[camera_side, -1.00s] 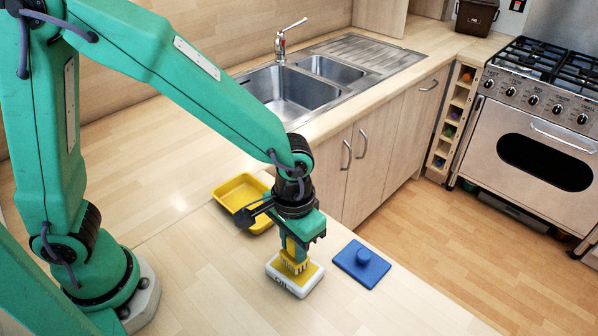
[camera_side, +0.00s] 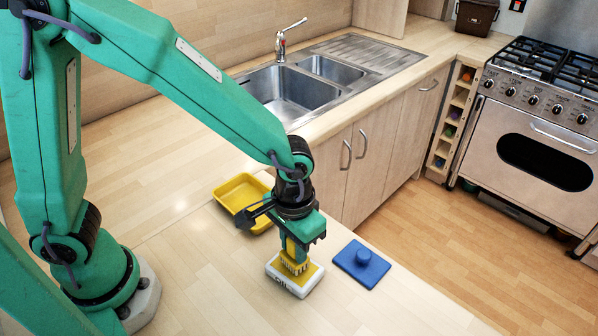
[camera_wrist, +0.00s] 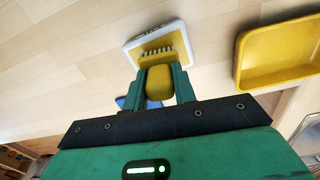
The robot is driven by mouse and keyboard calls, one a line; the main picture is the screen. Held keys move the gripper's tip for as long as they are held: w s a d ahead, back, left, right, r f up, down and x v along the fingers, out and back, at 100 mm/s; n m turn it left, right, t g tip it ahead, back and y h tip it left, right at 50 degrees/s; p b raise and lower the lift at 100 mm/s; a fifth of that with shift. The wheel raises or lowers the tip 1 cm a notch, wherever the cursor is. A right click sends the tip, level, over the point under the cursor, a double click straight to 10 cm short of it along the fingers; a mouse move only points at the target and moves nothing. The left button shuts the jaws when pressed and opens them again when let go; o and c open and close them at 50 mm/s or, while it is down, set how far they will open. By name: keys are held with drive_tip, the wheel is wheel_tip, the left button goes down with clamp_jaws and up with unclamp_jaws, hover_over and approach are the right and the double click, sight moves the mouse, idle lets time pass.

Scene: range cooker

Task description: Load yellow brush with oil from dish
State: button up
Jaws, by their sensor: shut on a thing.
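The yellow brush (camera_side: 292,254) is upright in my gripper (camera_side: 294,242), which is shut on its handle. In the wrist view the yellow handle (camera_wrist: 158,84) sits between the two green fingers of my gripper (camera_wrist: 166,88). The bristles (camera_wrist: 160,53) point down at the dish (camera_side: 309,279), a small white-rimmed dish with a yellow inside. The dish also shows in the wrist view (camera_wrist: 133,49). The bristle tips are at or just above the dish's yellow inside; I cannot tell whether they touch it.
A yellow tray (camera_side: 229,194) stands behind my gripper to the left, and also shows in the wrist view (camera_wrist: 243,62). A blue lid-like plate with a knob (camera_side: 362,263) lies right of the dish. The sink (camera_side: 284,96) is farther back. The counter in front is clear.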

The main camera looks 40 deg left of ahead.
drive_tip(key=shift+f, duration=0.6)
idle(1.7)
drive_tip(key=shift+r, duration=3.6)
drive_tip(key=shift+w, duration=0.1)
drive_tip(key=shift+w+a+r, duration=0.2)
drive_tip(key=shift+w+a, duration=0.25)
drive_tip(key=w+a+r, duration=0.3)
drive_tip(key=w+a, duration=0.2)
drive_tip(key=a, duration=0.4)
drive_tip(key=w+a+r, duration=0.2)
drive_tip(key=w+a, duration=0.2)
drive_tip(key=a, duration=0.5)
drive_tip(key=shift+w+a+r+n, duration=0.35)
drive_tip(key=shift+w+r+n, duration=0.05)
